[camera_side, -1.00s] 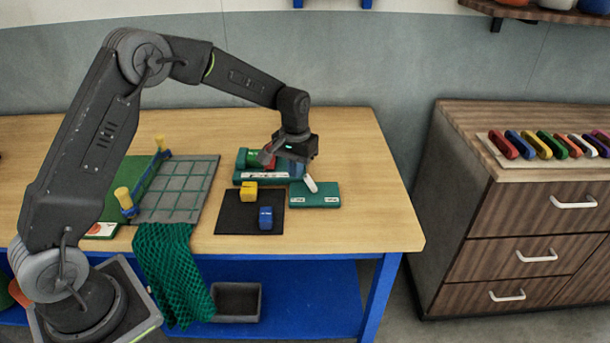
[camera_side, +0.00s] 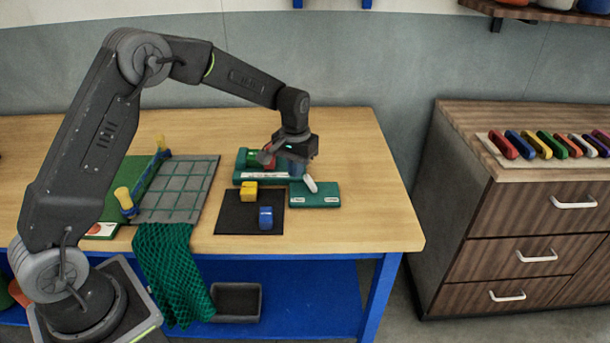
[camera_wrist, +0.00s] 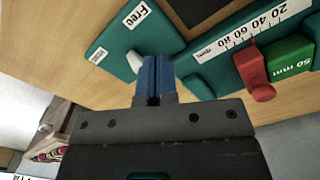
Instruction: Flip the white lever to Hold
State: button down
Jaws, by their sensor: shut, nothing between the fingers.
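The white lever (camera_side: 310,184) stands on a small teal plate (camera_side: 325,188) at the right of the table. In the side view its top leans left. My gripper (camera_side: 297,169) is shut and empty, just left of the lever's top. In the wrist view the lever (camera_wrist: 134,61) shows beside the shut blue fingers (camera_wrist: 155,64); I cannot tell whether they touch. The plate carries a "Free" label (camera_wrist: 137,15) at its left in the side view. A second label (camera_wrist: 98,55) is too small to read.
Left of the lever, a teal gauge with a number scale (camera_wrist: 240,38) carries a red slider (camera_wrist: 252,70) and a green "50 mm" block (camera_wrist: 289,58). A black mat (camera_side: 232,222) holds a yellow block (camera_side: 249,191) and a blue block (camera_side: 266,218). The table right of the plate is clear.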

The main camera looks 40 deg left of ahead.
jog(key=shift+f, duration=0.1)
jog(key=shift+f, duration=0.4)
jog(key=shift+f, duration=0.4)
jog(key=shift+w+d, duration=0.1)
jog(key=shift+w+d, duration=0.75)
jog(key=shift+d, duration=0.05)
notch_tip(320, 180, up, 7)
jog(key=a, duration=0.1)
jog(key=shift+s, duration=0.45)
dwell(0.6)
